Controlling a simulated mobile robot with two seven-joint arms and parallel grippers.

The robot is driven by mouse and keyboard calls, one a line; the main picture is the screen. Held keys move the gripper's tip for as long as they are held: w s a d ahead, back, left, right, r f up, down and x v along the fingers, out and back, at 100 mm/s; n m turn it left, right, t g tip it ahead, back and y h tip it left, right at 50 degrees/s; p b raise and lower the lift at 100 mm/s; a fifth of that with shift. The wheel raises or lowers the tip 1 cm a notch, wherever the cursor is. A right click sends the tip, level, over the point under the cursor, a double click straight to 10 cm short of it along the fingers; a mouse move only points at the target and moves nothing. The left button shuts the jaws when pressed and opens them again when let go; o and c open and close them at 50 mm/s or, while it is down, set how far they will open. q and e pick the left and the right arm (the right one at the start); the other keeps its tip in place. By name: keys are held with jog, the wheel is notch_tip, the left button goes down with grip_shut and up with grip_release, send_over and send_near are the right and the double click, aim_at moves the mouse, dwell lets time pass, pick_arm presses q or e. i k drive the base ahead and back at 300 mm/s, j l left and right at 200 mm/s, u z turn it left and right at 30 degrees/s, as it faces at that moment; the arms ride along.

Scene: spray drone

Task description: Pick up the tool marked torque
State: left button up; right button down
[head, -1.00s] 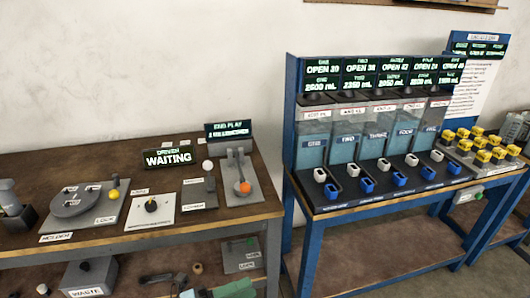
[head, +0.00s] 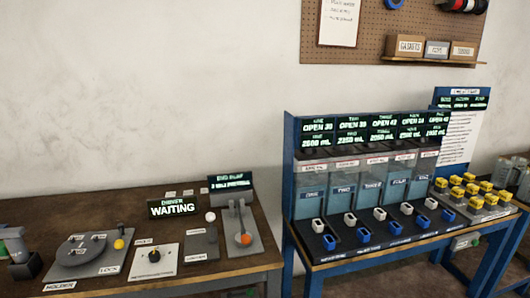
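I cannot make out any tool marked torque in the head view. The wooden workbench (head: 205,279) at the left carries a round dark holder fixture (head: 82,250), a plate with a black knob (head: 154,257), a small fixture with a white ball (head: 211,219) and a lever with an orange ball (head: 245,238). A grey and dark device (head: 18,250), with a bit of green at its side, stands at the far left edge; its label is not readable. Neither of my grippers is in view.
A blue dispensing rack (head: 290,170) with several clear tanks stands right of the bench. Yellow-topped blocks (head: 470,187) sit at its right. A pegboard (head: 380,40) with a shelf of labelled boxes hangs above. A sign (head: 173,207) reads WAITING.

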aim_at(18, 250)
jog(key=u, duration=1.65)
